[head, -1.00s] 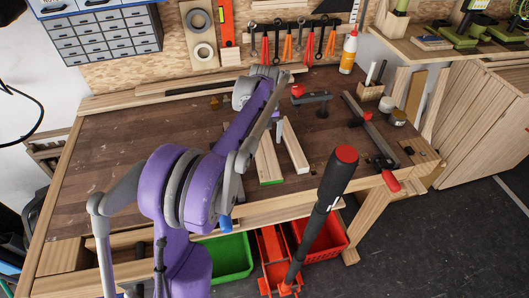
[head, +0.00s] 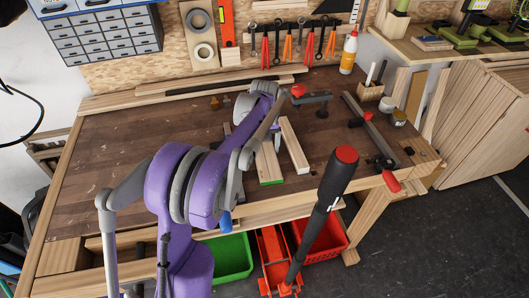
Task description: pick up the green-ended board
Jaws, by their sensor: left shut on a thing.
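The green-ended board (head: 267,164) is a pale wooden piece lying near the middle of the workbench, with its green end facing the front edge. My left arm reaches over the bench from the front left. My left gripper (head: 278,138) is low at the far part of this board and shut on it; the forearm and wrist partly hide the grip and the board's far end. The board still looks flat on the bench. My right gripper is not in view.
A second pale board (head: 293,146) lies close on the right. A clamp (head: 312,98) with a red knob stands behind it, and a long bar clamp (head: 371,130) lies further right. The bench's left part (head: 120,150) is clear. A black handle (head: 330,180) rises in front.

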